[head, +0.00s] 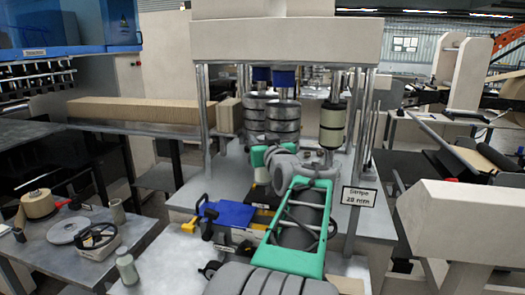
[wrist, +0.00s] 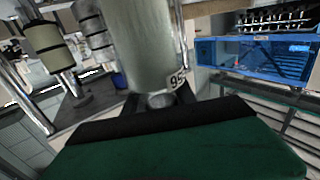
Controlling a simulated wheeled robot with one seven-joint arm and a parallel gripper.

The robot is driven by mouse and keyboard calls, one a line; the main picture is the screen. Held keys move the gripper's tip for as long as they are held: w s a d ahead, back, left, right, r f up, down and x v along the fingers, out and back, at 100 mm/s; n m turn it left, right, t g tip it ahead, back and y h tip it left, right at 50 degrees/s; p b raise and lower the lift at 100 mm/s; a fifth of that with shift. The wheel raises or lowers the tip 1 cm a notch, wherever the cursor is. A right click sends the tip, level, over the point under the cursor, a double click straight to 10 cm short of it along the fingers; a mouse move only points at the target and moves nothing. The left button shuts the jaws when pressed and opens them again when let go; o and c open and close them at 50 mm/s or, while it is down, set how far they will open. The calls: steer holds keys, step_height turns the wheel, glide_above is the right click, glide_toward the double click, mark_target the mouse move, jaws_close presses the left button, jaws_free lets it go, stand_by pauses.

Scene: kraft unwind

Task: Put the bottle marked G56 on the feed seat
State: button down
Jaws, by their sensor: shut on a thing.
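My gripper (head: 262,160) is over the grey machine table, at the end of my green and grey arm. In the wrist view its dark pads (wrist: 160,118) are shut at the neck of a grey-green bottle (wrist: 145,45). The bottle appears neck-down in that picture. Its white label shows upside-down characters that read as 56, with the rest turned out of sight, which fits G56. In the head view only a small pale part of the held bottle (head: 261,175) shows by the green fingers. I cannot make out which part is the feed seat.
A blue box (head: 229,214) and a yellow-handled tool lie left of my arm. Metal posts and banded rollers (head: 283,120) stand behind my gripper. A sign (head: 359,196) stands right.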

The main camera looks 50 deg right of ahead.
steer(key=f, duration=0.1)
steer(key=d+f, duration=0.1)
steer(key=f, duration=0.3)
steer(key=shift+w+d+p, duration=0.3)
steer(key=shift+w+p, duration=0.1)
steer(key=shift+f+b, duration=0.25)
steer(key=shift+b, duration=0.05)
steer(key=c, duration=1)
jaws_free()
